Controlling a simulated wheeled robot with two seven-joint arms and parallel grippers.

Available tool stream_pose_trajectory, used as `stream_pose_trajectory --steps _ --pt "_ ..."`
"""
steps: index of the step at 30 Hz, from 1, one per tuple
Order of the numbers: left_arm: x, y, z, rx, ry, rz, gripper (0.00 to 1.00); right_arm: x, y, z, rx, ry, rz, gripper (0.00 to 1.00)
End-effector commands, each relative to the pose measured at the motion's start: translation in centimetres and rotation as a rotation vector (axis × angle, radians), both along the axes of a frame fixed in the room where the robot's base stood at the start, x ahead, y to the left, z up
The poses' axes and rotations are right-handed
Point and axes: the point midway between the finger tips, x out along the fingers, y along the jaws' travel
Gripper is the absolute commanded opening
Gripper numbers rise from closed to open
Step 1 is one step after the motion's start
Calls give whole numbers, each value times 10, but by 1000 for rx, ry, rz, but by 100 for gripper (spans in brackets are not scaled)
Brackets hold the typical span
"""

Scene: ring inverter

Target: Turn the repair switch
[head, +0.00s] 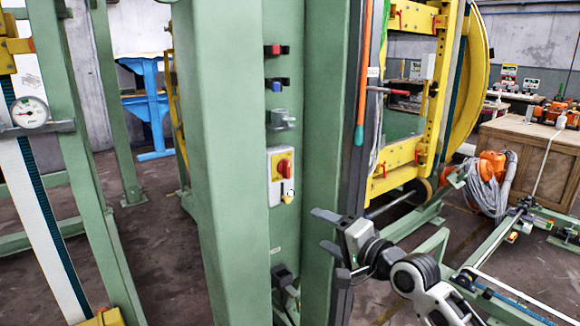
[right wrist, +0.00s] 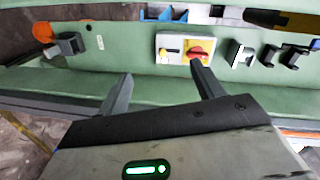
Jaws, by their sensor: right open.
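The repair switch, a red rotary knob on a yellow plate (head: 284,169), sits on a pale switch box (head: 273,192) inside the green column. In the right wrist view the red knob (right wrist: 200,49) is on the right half of its box (right wrist: 173,58), partly behind a finger. A smaller yellow part with a dark spot (head: 289,195) is below the knob. My right gripper (head: 322,230) is open and empty, to the lower right of the switch in the head view. In the wrist view its fingertips (right wrist: 162,73) point at the box, seemingly apart from it. My left gripper is not in view.
Red (head: 277,50) and blue (head: 277,85) devices and a grey latch (head: 283,119) are above the switch. A black fitting (head: 284,277) is below. The green column's side walls (head: 327,110) flank the recess. An orange-handled pole (head: 363,95) stands to the right.

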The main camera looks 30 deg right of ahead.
Motion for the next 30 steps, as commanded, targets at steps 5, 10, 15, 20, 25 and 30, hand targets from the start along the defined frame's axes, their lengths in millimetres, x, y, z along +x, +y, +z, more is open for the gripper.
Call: stream_pose_trajectory --steps 5,10,15,20,25,30 --pt "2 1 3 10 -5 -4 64 8 -30 64 219 -90 -26 67" --pt "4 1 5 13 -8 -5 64 22 -32 74 260 -104 -27 67" --pt "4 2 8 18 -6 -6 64 54 -30 74 258 -103 -28 67" --pt "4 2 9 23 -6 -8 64 90 -26 74 257 -102 -28 67" --pt "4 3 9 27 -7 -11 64 125 -24 72 257 -101 -27 67" --pt "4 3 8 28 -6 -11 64 151 -21 71 256 -100 -27 67"
